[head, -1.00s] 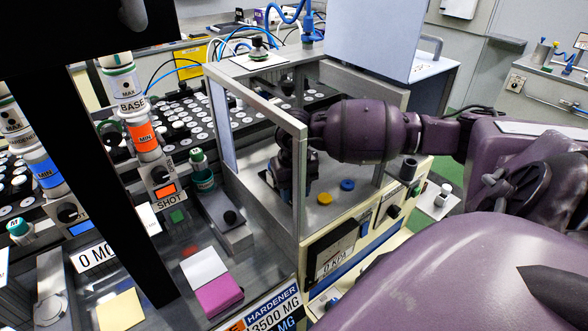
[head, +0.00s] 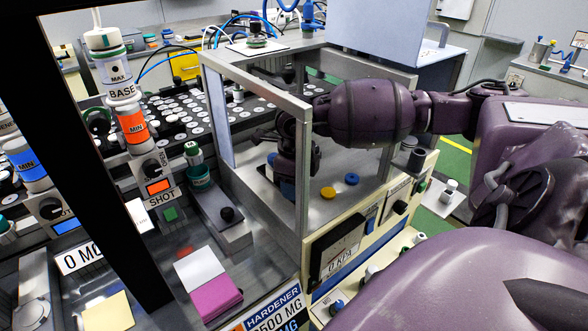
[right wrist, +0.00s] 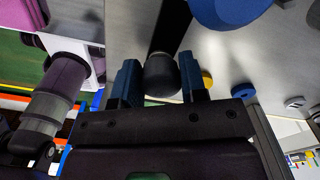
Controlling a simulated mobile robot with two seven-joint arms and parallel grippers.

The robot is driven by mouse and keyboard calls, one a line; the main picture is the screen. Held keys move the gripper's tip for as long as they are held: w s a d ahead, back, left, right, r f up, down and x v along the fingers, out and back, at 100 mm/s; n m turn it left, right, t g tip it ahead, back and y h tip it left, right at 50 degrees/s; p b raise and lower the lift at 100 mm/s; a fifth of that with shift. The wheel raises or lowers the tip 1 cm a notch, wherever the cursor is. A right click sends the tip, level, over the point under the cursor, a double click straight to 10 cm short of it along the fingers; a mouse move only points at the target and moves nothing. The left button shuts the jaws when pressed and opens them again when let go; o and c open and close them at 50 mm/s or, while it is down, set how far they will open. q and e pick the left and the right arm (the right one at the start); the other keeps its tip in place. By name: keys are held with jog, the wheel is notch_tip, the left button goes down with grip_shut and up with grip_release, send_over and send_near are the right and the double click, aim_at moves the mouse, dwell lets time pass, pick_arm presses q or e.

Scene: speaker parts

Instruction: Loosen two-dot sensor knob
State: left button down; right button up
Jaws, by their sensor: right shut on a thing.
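My right gripper (head: 285,185) reaches down into the metal-framed enclosure (head: 304,150), left of a yellow disc (head: 328,193) and a blue disc (head: 352,179) on its floor. In the right wrist view its two blue fingers (right wrist: 161,84) are closed on the sides of a dark round knob (right wrist: 162,72). A black bar (right wrist: 170,28) runs from the knob towards the top of the picture. No dot marks show on the knob, so I cannot tell that it is the two-dot one. In the head view my arm and gripper hide it. My left gripper is not in view.
The enclosure's upright posts and top frame stand close around my right forearm. A large blue round part (right wrist: 226,10) is near the fingers. A panel with a gauge (head: 338,250) fronts the enclosure. Dispensers (head: 131,122) and a purple block (head: 215,298) are at the left.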

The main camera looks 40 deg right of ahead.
jog(key=shift+f, duration=0.15)
dwell(0.3)
jog(key=o, duration=0.9)
notch_tip(320, 180, up, 11)
